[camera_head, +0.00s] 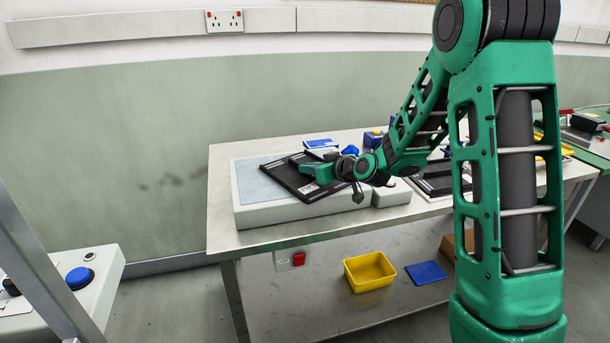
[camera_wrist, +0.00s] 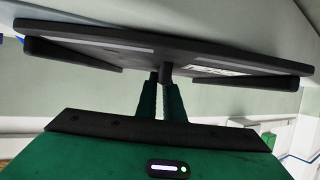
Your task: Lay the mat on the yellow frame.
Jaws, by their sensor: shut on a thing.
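A flat black rectangular panel (camera_head: 283,176), perhaps the mat, is tilted over the left part of the bench in the head view. It fills the top of the wrist view (camera_wrist: 110,42), where it looks stiff, with raised bars on its near face. My gripper (camera_head: 308,172) is at its right side; in the wrist view both green fingers (camera_wrist: 162,88) are closed on a short dark stem at the panel's middle. I cannot make out a clear yellow frame; a yellow piece (camera_head: 567,150) shows at the right, partly behind my arm.
A white block (camera_head: 270,216) with a grey-blue top lies under the panel on the bench (camera_head: 225,235). Another black tray-like thing (camera_head: 437,185) lies to the right, partly hidden by my arm. A yellow bin (camera_head: 370,276) and a blue plate (camera_head: 426,272) are on the lower shelf.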

